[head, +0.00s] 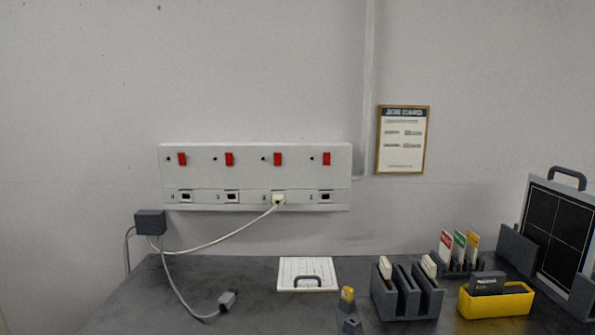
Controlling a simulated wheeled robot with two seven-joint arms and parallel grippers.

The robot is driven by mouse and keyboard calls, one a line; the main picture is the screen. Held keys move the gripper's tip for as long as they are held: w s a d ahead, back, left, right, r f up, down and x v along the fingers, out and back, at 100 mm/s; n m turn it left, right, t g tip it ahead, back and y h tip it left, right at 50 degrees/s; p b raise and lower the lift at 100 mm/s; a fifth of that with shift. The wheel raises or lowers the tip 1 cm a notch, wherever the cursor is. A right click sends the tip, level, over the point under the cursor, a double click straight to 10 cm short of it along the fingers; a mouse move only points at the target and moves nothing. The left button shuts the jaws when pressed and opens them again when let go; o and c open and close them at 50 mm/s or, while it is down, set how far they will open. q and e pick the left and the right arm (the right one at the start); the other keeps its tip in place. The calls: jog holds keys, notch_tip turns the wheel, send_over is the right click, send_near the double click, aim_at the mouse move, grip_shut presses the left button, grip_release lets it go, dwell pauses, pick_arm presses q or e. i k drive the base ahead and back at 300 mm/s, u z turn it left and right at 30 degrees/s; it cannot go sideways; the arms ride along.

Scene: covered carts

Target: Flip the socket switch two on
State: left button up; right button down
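A white socket panel (255,176) is fixed to the wall above the table. It bears a row of red rocker switches, each above a numbered outlet; the numbers run 4, 3, 2, 1 from left to right. The red switch of socket two (278,159) is third from the left, with a small dark dot to its left. I cannot tell its on or off position. A cream plug (279,200) sits in outlet two, and its cable runs down left. Neither of my grippers is in view.
A dark table (255,310) stands below. It holds a white handled plate (307,274), a grey rack (407,292), a yellow bin (497,302), a loose grey connector (227,299) and a dark framed panel (561,228). A job card (403,140) hangs right. The space before the switches is clear.

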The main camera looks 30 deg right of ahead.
aim_at(278, 162)
jog(key=k, duration=0.75)
jog(key=u, duration=0.65)
jog(key=i, duration=1.65)
jog(key=z, duration=0.7)
